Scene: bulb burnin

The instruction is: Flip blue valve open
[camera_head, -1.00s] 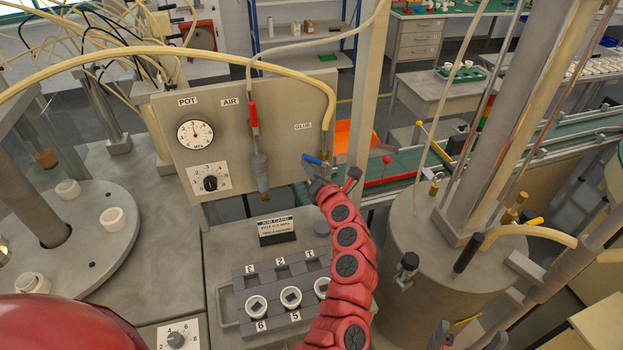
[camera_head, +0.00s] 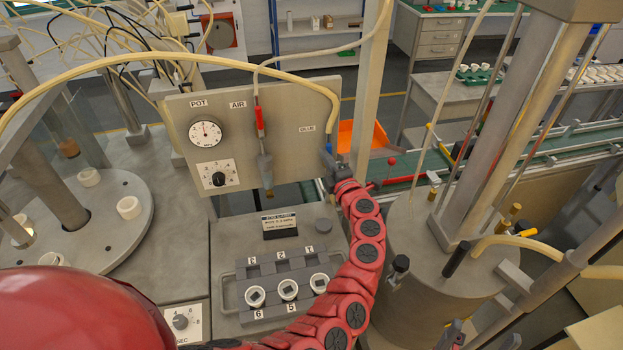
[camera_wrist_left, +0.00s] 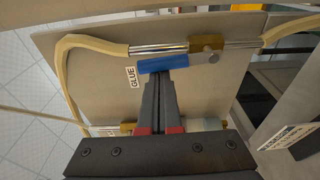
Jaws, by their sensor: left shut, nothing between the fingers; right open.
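The blue valve handle (camera_head: 329,160) is below the GLUE label at the right edge of the grey panel (camera_head: 285,165). In the left wrist view the blue handle (camera_wrist_left: 163,64) lies nearly in line with the metal tube (camera_wrist_left: 158,48), beside the brass valve body (camera_wrist_left: 207,43). My left gripper (camera_head: 334,174) is shut and empty. In the wrist view its fingertips (camera_wrist_left: 158,77) are right at the handle's side; I cannot tell whether they touch. My right gripper (camera_head: 480,338) shows only partly at the bottom edge, with its fingers apart.
A large grey tank (camera_head: 415,270) stands right of my left arm. A beige hose (camera_head: 200,62) arches over the panel.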

